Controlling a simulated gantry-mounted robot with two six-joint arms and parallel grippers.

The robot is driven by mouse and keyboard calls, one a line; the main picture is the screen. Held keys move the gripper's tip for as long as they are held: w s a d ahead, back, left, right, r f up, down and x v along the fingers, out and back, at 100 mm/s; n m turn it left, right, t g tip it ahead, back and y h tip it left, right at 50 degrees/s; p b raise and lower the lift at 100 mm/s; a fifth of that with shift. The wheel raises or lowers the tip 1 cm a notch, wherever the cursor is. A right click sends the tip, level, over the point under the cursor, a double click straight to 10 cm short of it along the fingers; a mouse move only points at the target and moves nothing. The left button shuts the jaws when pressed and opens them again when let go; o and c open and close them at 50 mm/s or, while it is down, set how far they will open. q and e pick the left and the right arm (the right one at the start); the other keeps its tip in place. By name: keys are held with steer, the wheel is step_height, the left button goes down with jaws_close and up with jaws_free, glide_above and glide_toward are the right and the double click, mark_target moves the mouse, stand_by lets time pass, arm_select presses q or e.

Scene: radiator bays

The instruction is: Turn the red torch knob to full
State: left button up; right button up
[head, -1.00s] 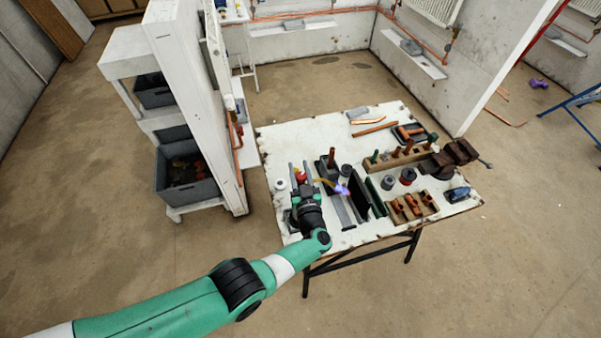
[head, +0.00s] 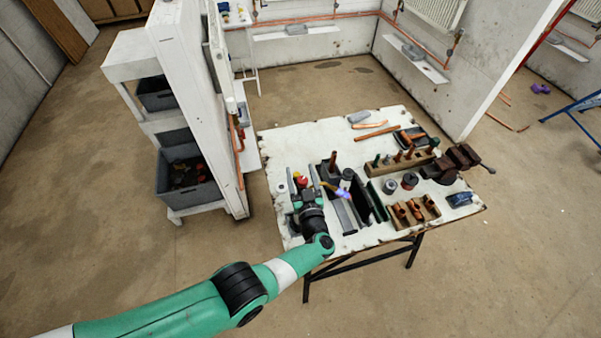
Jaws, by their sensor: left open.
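The red torch knob (head: 301,179) shows as a small red spot at the left of the white workbench (head: 285,141), just beyond my left gripper. A brass-coloured torch tube (head: 329,186) runs right from there, with a bluish-purple flame (head: 342,194) at its end. My left gripper (head: 302,187) is open, with its fingers pointing away from me on either side of the red knob. I cannot tell whether they touch it. The torch body is largely hidden behind the gripper. My right gripper is not in view.
A dark tray with slots (head: 372,200) stands right of the flame. A wooden rack (head: 400,163), a wooden block with copper fittings (head: 413,211) and a vise (head: 458,160) are further right. A white partition (head: 190,100) stands left of the bench.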

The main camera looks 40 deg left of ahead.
arm_select(q)
steer(key=shift+s+d+r+p, duration=0.2)
steer(key=shift+d+p, duration=0.1)
steer(key=shift+d, duration=0.1)
steer(key=p+v, duration=0.3)
steer(key=v, duration=0.7)
steer(key=shift+s+d+f, duration=0.2)
steer(key=shift+s+d, duration=0.05)
